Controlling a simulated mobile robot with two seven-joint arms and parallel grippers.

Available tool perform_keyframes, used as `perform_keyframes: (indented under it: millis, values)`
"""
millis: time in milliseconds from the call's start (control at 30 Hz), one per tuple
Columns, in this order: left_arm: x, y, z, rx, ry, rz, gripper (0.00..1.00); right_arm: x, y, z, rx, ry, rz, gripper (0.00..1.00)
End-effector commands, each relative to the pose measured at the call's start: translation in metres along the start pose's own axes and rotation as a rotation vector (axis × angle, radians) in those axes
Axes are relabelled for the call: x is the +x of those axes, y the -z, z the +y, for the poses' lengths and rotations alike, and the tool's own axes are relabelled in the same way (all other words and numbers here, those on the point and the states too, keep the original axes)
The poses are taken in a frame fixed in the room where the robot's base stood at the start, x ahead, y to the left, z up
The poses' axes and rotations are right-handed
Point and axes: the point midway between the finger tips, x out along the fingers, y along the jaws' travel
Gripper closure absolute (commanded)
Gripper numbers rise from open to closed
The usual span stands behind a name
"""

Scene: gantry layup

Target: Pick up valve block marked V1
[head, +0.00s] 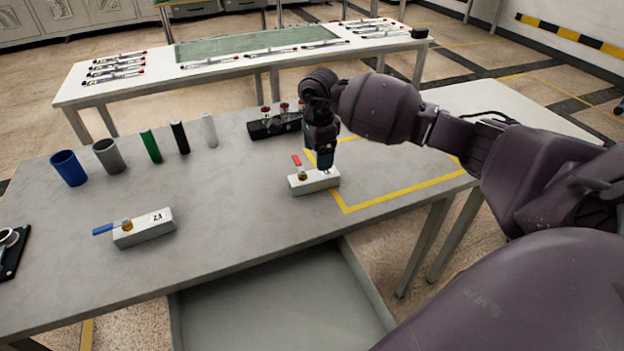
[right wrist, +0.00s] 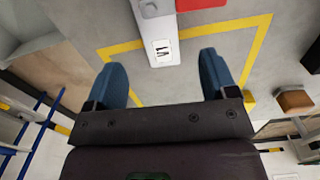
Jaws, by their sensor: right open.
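A white valve block (head: 308,184) with a red handle (head: 297,160) and a brass stem lies on the grey table, at the left edge of the yellow-taped area. In the right wrist view the block (right wrist: 155,28) shows a label that reads V1. My right gripper (head: 325,163) points down over the block's right end. In the wrist view its blue fingertips (right wrist: 163,68) are apart, one each side of the labelled end, with nothing gripped. How far they are above the block is hard to tell. My left gripper is not in view.
Another white valve block (head: 145,230) with a blue handle lies at the left front. Several cups and cylinders, including a blue cup (head: 69,169), stand behind it. A black holder (head: 274,126) sits behind my right gripper. The taped area (head: 400,191) to the right is bare.

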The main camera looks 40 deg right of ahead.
Motion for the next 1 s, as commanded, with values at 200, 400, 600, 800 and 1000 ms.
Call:
perform_keyframes:
  millis: [200, 400, 600, 800, 1000]
  values:
    - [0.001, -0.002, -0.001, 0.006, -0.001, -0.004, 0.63, 0.025, -0.001, 0.0, 0.0, -0.002, 0.0, 0.21]
    - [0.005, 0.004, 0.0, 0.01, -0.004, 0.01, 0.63, 0.047, -0.007, 0.003, 0.0, -0.004, -0.002, 0.21]
    - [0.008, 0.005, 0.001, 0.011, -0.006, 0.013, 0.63, 0.071, -0.008, 0.003, 0.001, -0.002, 0.0, 0.21]
    - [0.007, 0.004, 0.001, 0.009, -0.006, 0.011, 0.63, 0.075, -0.008, 0.003, 0.0, 0.0, 0.0, 0.21]
    - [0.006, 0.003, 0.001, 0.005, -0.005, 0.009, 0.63, 0.075, -0.008, 0.002, 0.0, 0.0, 0.0, 0.3]
